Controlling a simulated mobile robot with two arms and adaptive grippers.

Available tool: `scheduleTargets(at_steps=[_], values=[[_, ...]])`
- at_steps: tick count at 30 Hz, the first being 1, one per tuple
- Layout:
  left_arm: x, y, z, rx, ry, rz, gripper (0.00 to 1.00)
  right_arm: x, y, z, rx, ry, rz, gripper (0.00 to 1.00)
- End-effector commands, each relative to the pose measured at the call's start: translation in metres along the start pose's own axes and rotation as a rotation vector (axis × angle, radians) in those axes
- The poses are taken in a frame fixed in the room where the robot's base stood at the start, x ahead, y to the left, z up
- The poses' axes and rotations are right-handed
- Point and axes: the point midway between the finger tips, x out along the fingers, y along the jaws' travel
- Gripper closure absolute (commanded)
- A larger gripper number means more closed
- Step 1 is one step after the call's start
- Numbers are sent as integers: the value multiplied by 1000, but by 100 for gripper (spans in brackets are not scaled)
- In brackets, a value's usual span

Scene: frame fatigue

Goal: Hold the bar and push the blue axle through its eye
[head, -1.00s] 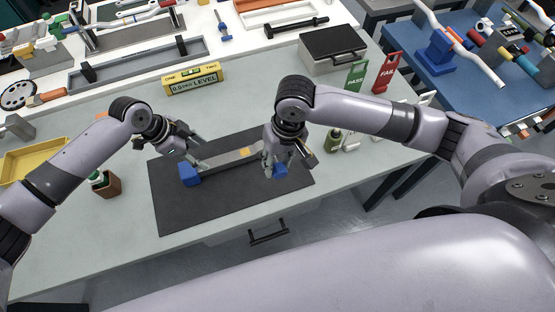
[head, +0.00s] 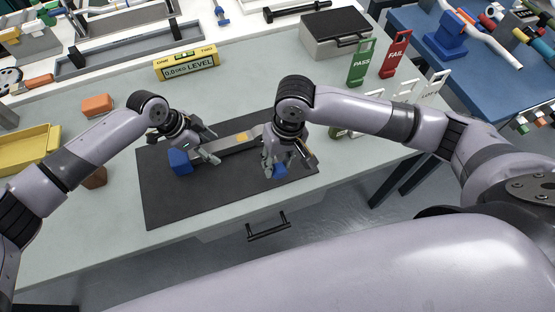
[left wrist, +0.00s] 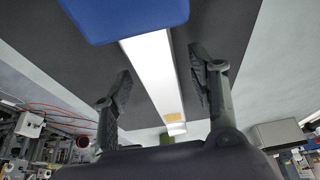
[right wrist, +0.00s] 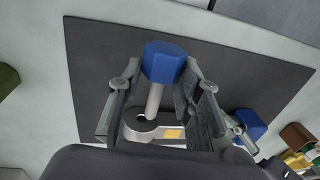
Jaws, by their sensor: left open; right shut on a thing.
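The grey bar (head: 240,143), with a yellow-orange patch, lies across the dark mat (head: 200,205). A blue block (head: 180,162) stands at its left end. In the left wrist view the bar (left wrist: 150,65) runs between the parted fingers of my left gripper (left wrist: 160,90), which is open; the block (left wrist: 125,15) is at the top. My right gripper (right wrist: 160,95) is shut on the blue axle (right wrist: 163,62). The axle's grey shaft points at the bar's ring-shaped eye (right wrist: 141,119). Its tip is at the dark hole; I cannot tell whether it is inside.
A yellow level (head: 187,67) and a grey case (head: 335,32) stand behind the mat. A green PASS sign (head: 361,62) and a red FAIL sign (head: 396,53) are at the back right. A yellow tray (head: 28,150) is at the left. The front of the mat is clear.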

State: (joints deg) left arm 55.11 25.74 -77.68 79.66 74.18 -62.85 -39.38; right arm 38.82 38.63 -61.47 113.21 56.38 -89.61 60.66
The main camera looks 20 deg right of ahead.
Motion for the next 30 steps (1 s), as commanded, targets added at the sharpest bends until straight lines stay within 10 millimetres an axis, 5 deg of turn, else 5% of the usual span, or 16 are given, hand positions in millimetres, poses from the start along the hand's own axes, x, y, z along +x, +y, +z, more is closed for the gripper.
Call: scheduleTargets(at_steps=[16,30], values=[[15,0,0,0,0,-1,47,13,2,0,0,0,0,96],[15,0,0,0,0,0,79,13,2,0,0,0,0,96]])
